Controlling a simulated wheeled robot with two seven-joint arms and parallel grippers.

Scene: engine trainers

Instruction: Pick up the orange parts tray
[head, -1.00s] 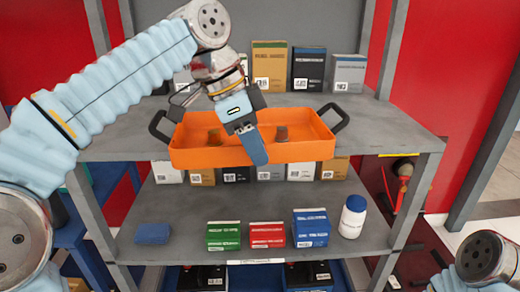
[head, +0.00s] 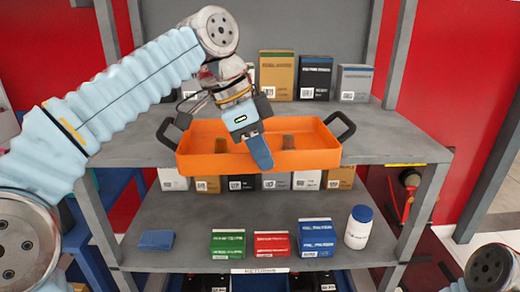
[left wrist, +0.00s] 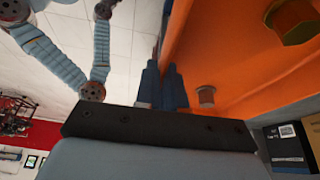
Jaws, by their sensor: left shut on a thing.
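The orange parts tray (head: 200,163) is at the upper shelf in the head view, with a black handle at each end. Its front wall reaches past the shelf's front edge; whether its base touches the shelf is hidden. Small brownish parts sit inside it. My left gripper (head: 260,152) points down at the middle of the tray's front wall and is shut on that wall. In the left wrist view its dark blue fingers (left wrist: 164,85) are close together beside the orange tray (left wrist: 225,70). My right gripper is out of view.
Boxes (head: 278,76) stand behind the tray on the upper shelf (head: 385,140). The lower shelf (head: 195,215) holds a green box (head: 228,244), a red box (head: 272,245), a blue box (head: 316,238) and a white bottle (head: 358,228). Grey uprights flank the shelves.

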